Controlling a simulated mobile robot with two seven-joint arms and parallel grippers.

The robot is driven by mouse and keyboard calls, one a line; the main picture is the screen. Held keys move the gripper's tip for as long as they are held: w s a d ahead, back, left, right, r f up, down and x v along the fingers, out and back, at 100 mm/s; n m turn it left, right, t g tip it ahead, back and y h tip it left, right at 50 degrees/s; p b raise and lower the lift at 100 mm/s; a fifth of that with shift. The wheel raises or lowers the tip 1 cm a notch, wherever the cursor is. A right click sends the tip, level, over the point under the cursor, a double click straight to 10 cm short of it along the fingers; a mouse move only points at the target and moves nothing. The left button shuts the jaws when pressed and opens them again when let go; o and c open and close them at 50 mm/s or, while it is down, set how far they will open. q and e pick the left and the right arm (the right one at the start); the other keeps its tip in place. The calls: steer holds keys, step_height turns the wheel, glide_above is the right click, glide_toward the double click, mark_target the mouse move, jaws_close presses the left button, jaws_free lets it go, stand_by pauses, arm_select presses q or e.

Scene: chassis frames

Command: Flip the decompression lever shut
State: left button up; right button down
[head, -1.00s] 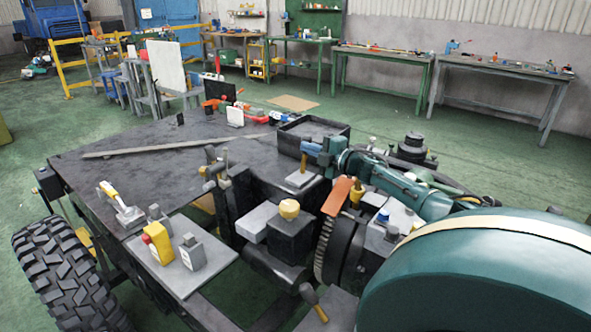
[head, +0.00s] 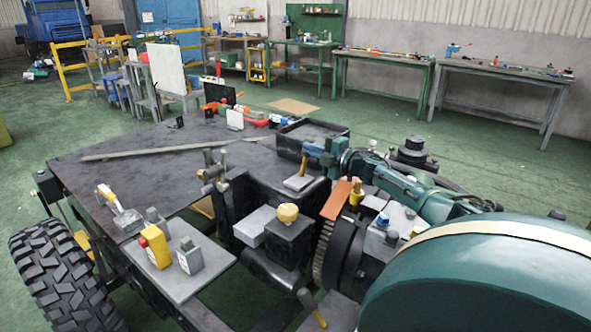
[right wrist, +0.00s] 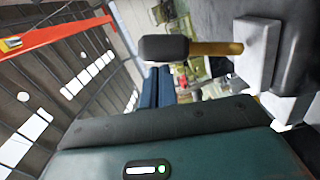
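What looks like the decompression lever (head: 305,166) has a yellow-brown shaft on a pale grey plate, beside the black box on the chassis. In the right wrist view the lever (right wrist: 215,48) shows close up, with a dark rounded knob and its shaft rising from the plate. My right gripper (head: 318,149) comes in from the right, close to the lever's upper end. Its teal housing (right wrist: 180,152) fills the bottom of the right wrist view. The fingertips are not clearly visible, so I cannot tell open from shut or touching from apart. My left gripper is not in view.
An orange plate (head: 337,198) and a black block with a yellow cap (head: 288,212) stand nearer on the chassis. A black open tray (head: 312,128) lies behind the lever. A yellow block (head: 155,246) and a tyre (head: 60,275) are at the left.

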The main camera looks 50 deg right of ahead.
step_height(320, 180, up, 10)
stand_by(0.5)
stand_by(0.5)
